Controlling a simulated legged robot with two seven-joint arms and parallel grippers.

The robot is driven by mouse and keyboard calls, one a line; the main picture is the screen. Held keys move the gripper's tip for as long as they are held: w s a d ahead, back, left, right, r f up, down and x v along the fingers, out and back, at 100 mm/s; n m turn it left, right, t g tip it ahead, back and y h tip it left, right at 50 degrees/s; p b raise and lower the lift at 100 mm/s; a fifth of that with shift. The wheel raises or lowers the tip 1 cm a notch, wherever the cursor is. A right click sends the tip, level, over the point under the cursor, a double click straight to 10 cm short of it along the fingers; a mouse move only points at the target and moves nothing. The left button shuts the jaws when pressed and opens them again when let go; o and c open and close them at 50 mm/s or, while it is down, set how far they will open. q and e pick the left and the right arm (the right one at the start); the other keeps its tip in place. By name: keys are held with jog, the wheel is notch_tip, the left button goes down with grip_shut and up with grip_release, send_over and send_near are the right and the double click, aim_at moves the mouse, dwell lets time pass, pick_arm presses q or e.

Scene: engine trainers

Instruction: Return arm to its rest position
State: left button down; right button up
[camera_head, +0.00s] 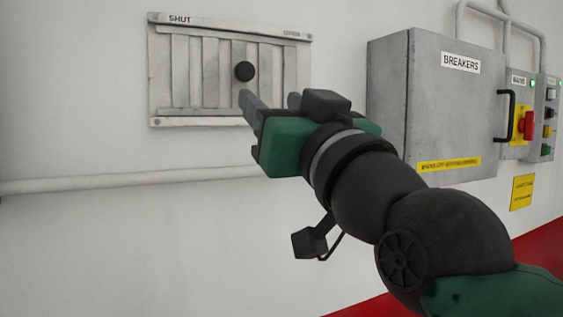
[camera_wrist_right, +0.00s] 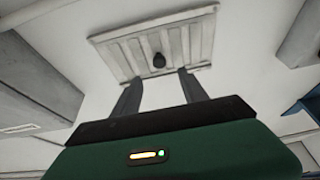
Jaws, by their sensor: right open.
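My right arm (camera_head: 375,190) reaches in from the lower right in the head view, dark with green parts. Its gripper (camera_head: 270,102) is raised in front of the wall, with its fingertips just below a round black knob (camera_head: 244,71) on a slatted grey vent panel (camera_head: 185,75). In the right wrist view the two fingers (camera_wrist_right: 160,92) stand apart with nothing between them. The knob (camera_wrist_right: 159,60) shows beyond the fingertips, apparently clear of them. My left gripper is in neither view.
A grey breaker box (camera_head: 445,110) with a black handle (camera_head: 505,116) is on the wall at right. Beside it are a red switch on yellow (camera_head: 527,125) and a button panel (camera_head: 548,120). A pipe (camera_head: 110,183) runs along the wall below the panel. The lower left wall is clear.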

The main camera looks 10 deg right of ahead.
jog(key=w+d+f+m+g+h, duration=0.1)
jog(key=w+d+f+g+h, duration=0.15)
jog(key=f, duration=1.15)
jog(key=w+d+f+g+h, duration=0.1)
jog(key=w+d+f+g, duration=0.25)
jog(key=f, duration=1.05)
jog(key=w+d+f+m+g+h, duration=0.1)
jog(key=w+d+f+g+h, duration=0.2)
jog(key=f, duration=1.1)
jog(key=s+d+f+g, duration=0.1)
jog(key=s+f+g, duration=0.15)
jog(key=f, duration=0.45)
jog(key=s+d+f+m+g, duration=0.1)
jog(key=s+d+f, duration=0.15)
jog(key=f, duration=0.45)
jog(key=s+f+g, duration=0.2)
jog(key=s+f, duration=0.1)
jog(key=f, duration=0.4)
jog(key=s+d+f+g, duration=0.3)
jog(key=s+f+g, duration=0.1)
jog(key=s+f, duration=0.8)
jog(key=shift+s+f+m+b, duration=0.35)
jog(key=shift+s+b, duration=0.1)
jog(key=shift+s, duration=0.2)
jog(key=shift+d+h, duration=0.1)
jog(key=shift+h, duration=0.15)
